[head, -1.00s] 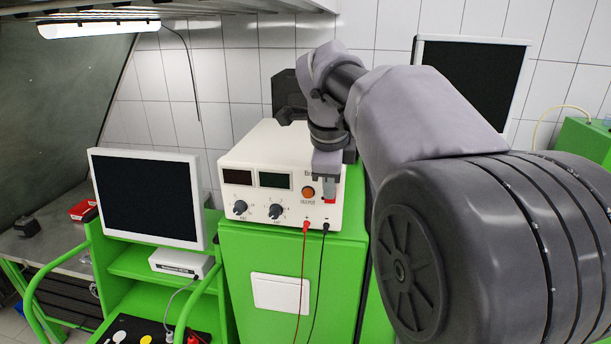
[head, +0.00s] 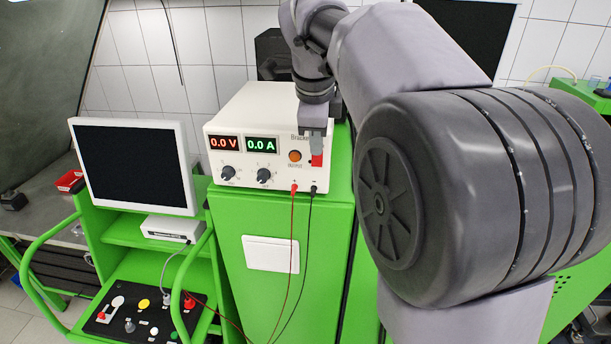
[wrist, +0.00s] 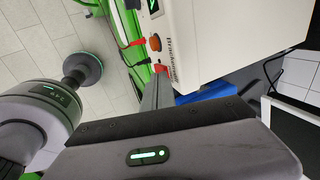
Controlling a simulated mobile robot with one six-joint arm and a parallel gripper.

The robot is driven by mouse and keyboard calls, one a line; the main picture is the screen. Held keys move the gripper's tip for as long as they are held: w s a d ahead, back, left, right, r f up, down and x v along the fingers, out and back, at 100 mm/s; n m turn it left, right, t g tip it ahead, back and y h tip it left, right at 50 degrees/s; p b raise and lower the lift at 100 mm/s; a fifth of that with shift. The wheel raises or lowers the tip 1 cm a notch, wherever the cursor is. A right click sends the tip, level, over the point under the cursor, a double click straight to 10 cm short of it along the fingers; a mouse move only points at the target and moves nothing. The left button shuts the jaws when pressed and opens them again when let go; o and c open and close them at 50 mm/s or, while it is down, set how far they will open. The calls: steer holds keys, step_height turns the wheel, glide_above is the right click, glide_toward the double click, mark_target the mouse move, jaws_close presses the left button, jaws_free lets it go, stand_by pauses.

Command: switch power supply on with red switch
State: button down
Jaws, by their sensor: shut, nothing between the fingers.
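The white power supply (head: 240,125) stands on the green cabinet in the head view. Its displays are lit: 0.0 V (head: 223,142) in red and 0.0 A (head: 262,144) in green. The red switch (head: 317,159) is at the right of its front panel, partly behind my gripper (head: 319,147). My gripper is shut and empty, its tip at the switch; whether it still touches cannot be told. The wrist view shows the grey fingers (wrist: 156,98) reaching to the panel beside the orange output button (wrist: 154,44), with some red at their tip.
A red and a black cable (head: 311,215) hang from the front sockets below the switch. A monitor (head: 133,165) and a board with coloured buttons (head: 135,318) stand on the green cart at left. Another dark screen is behind my arm.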

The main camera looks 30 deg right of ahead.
mark_target(313, 164)
step_height(313, 164, down, 2)
steer(key=shift+f+b, duration=0.2)
steer(key=shift+b, duration=0.95)
steer(key=s+a+r+b, duration=0.2)
steer(key=s+a+r, duration=0.3)
steer(key=s+r, duration=0.35)
steer(key=s+a+f+n+y+b, duration=0.1)
steer(key=a+f+n+b, duration=0.2)
steer(key=f+b, duration=0.3)
steer(key=s+a+f+n+b, duration=0.2)
steer(key=f+b, duration=0.5)
steer(key=f, duration=0.8)
steer(key=s+a+f+n+y+b, duration=0.1)
steer(key=a+f+n+b, duration=0.3)
steer(key=f, duration=0.7)
steer(key=shift+s+a+n+t+y+b, duration=0.15)
steer(key=shift+a+n+t+y+b, duration=0.2)
steer(key=shift+n+b, duration=1.05)
steer(key=shift+m+b, duration=0.3)
